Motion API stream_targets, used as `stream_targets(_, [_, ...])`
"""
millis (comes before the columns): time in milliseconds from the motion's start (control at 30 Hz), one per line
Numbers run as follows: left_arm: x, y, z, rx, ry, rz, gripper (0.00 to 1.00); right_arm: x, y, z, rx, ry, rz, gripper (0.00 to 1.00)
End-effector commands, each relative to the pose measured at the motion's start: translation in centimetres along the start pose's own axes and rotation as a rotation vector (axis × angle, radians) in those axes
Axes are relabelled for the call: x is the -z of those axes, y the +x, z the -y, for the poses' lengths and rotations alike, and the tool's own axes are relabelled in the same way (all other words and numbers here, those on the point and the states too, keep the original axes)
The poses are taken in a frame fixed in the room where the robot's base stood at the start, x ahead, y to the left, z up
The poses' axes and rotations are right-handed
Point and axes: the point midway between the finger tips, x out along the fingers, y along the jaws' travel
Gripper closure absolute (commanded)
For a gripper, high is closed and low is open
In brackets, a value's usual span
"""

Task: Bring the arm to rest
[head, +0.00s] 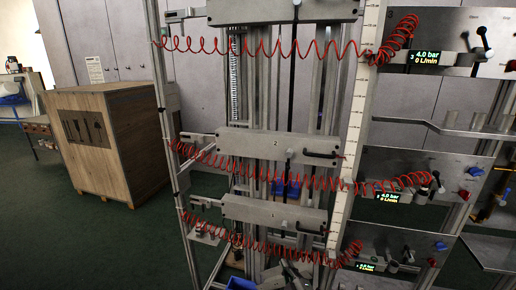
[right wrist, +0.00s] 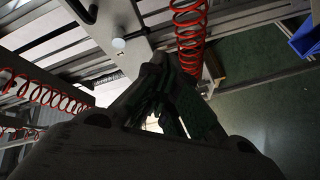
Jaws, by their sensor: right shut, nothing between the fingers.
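My right gripper (right wrist: 165,75) fills the lower middle of the right wrist view, dark, with its fingers together and nothing held. In the head view it seems to be the grey shape (head: 290,270) low in the middle, in front of the lower part of the metal rig (head: 272,208); it is small and partly hidden there. In the right wrist view a red coiled hose (right wrist: 188,38) hangs just beyond the fingertips. I cannot tell whether they touch. My left gripper is not in view.
Red coiled hoses (head: 265,180) stretch across the rig at several heights. Panels with green pressure displays (head: 425,57) stand at the right. A wooden crate (head: 120,150) stands on the dark green floor (head: 100,235) at the left, with clear floor before it. A blue bin (right wrist: 306,35) shows at the wrist view's right.

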Motion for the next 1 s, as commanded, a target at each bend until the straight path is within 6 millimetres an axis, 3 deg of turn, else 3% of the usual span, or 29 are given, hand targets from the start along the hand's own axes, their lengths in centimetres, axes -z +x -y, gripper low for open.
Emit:
stream_targets(267, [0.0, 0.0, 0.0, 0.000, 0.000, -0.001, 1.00, -3.3, -0.9, 4.7, 0.105, 0.280, 0.094, 1.00])
stream_targets(567, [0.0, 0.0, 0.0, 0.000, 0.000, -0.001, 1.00, -9.4, -3.9, 12.5, 0.228, 0.577, 0.294, 1.00])
stream_targets(767, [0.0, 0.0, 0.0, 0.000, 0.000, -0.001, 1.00, -14.6, -8.2, 18.9, 0.301, 0.743, 0.483, 1.00])
stream_targets(1000, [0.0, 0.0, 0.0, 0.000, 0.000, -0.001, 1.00, -20.0, -15.2, 25.8, 0.366, 0.856, 0.700, 1.00])
